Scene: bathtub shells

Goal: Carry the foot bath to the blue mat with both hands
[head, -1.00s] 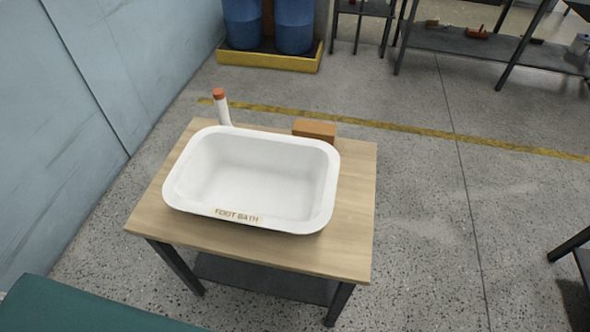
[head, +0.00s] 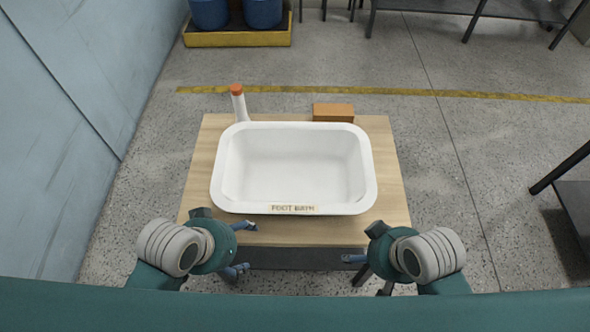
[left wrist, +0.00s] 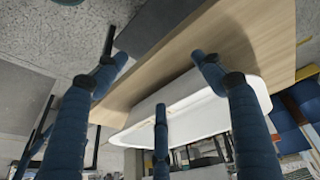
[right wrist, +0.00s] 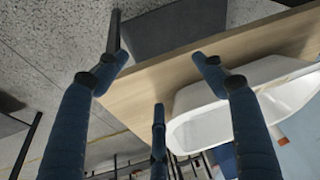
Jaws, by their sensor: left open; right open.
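The white foot bath (head: 293,208) with its "FOOT BATH" label stands upright on a small wooden table (head: 390,190). It looks empty inside. My left gripper (head: 243,247) is open at the table's near edge, in front of and left of the tub. My right gripper (head: 352,258) is open in front of the near edge, toward the right. Neither touches the tub. The tub also shows beyond the fingers in the left wrist view (left wrist: 188,112) and in the right wrist view (right wrist: 205,124). I see no blue mat.
A white bottle with an orange cap (head: 239,104) and a brown block (head: 333,112) stand behind the tub. A blue-grey wall (head: 70,120) is on the left. A dark shelf (head: 575,205) is at the right. Floor between table and shelf is free.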

